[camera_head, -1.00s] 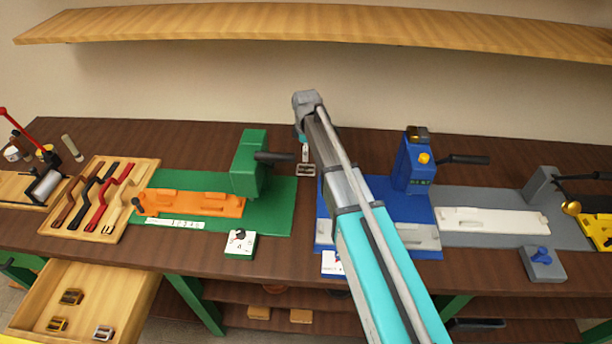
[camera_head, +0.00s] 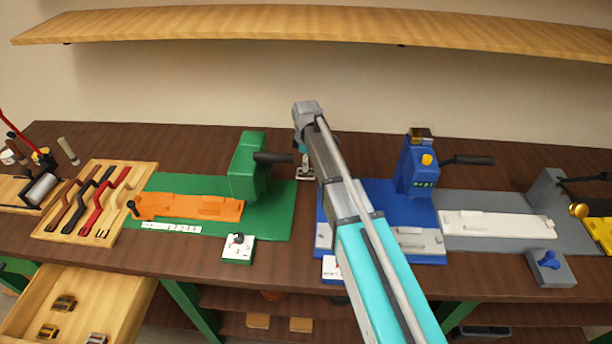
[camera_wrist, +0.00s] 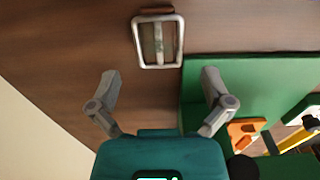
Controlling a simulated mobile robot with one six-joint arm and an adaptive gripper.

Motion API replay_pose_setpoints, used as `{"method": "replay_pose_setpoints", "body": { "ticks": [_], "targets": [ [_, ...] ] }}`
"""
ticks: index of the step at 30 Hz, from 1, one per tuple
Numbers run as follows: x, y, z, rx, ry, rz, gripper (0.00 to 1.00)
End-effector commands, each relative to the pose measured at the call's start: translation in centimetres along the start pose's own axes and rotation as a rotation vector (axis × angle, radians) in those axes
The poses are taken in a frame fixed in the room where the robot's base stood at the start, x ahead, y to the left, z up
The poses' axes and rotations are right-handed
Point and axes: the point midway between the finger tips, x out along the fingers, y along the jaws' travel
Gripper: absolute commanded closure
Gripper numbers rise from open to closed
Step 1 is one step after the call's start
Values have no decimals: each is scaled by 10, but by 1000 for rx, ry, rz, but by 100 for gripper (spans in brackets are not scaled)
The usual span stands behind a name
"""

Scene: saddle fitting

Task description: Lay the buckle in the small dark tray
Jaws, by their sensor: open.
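A silver rectangular buckle (camera_wrist: 143,42) with a centre bar lies on the brown bench, just off the corner of the green mat. It also shows in the head view (camera_head: 304,178), close under the end of my arm. My gripper (camera_wrist: 160,76) is open and empty in the wrist view, its two fingers apart. The buckle lies beyond the fingertips, about midway between them, and nothing touches it. In the head view my arm hides most of the gripper. I cannot make out a small dark tray for certain; a dark container (camera_head: 482,332) sits on the lower shelf at the right.
A green press (camera_head: 248,168) stands on the green mat (camera_head: 270,222) left of my arm. A blue press (camera_head: 415,168) stands to its right. An open drawer (camera_head: 120,300) with several buckles is at lower left. A wooden shelf (camera_head: 300,22) hangs above the bench.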

Motion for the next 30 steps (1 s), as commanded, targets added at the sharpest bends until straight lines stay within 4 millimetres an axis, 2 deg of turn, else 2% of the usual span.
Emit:
{"method": "replay_pose_setpoints", "body": {
  "ticks": [19, 30],
  "targets": [
    [45, 1, -1, 0, 0, 0, 0],
    [51, 1, -1, 0, 0, 0, 0]
  ]
}}
